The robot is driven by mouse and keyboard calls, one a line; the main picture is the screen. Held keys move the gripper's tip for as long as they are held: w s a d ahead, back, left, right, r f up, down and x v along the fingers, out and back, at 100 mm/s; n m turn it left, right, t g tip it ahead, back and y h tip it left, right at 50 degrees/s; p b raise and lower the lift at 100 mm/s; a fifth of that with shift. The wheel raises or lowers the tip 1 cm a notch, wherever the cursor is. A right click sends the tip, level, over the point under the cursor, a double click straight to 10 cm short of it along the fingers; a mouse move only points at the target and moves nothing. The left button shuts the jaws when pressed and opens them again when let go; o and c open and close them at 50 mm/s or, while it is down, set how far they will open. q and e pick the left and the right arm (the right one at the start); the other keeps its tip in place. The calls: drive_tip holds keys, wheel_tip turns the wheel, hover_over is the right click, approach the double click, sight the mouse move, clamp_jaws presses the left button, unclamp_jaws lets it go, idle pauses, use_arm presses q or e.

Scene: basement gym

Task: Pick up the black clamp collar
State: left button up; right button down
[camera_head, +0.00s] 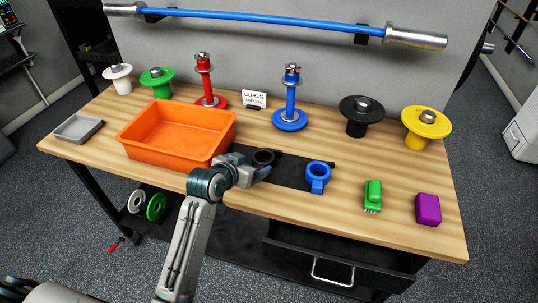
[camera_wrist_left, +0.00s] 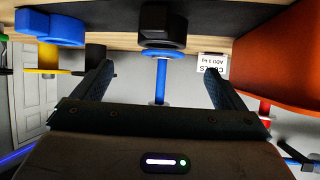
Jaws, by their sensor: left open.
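The black clamp collar (camera_head: 263,156) lies on the black mat (camera_head: 290,171) near the middle of the bench. My left gripper (camera_head: 256,172) is just in front of the collar and partly covers it in the head view. In the left wrist view, the black collar (camera_wrist_left: 162,26) shows beyond the gap between the open, empty fingers (camera_wrist_left: 157,70). It looks apart from both fingers. My right gripper is not in view.
A blue clamp collar (camera_head: 318,175) lies to the right on the mat. An orange bin (camera_head: 172,150) stands close on the left. Behind are red (camera_head: 208,82) and blue (camera_head: 290,100) posts and a small sign (camera_head: 254,98). A green brush (camera_head: 373,195) and purple block (camera_head: 428,209) lie right.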

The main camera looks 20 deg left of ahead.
sight(267, 155)
use_arm(q)
drive_tip(key=p+x, duration=0.1)
drive_tip(key=x, duration=0.3)
drive_tip(key=shift+w, duration=0.2)
drive_tip(key=p+x, duration=0.1)
drive_tip(key=x, duration=0.1)
drive_tip(key=p+x, duration=0.1)
drive_tip(key=x, duration=0.1)
drive_tip(key=shift+w+f, duration=0.1)
drive_tip(key=shift+f, duration=0.35)
drive_tip(key=shift+w+f, duration=0.35)
drive_tip(key=shift+w, duration=0.05)
drive_tip(key=shift+c, duration=0.5)
drive_tip(key=c, duration=1.1)
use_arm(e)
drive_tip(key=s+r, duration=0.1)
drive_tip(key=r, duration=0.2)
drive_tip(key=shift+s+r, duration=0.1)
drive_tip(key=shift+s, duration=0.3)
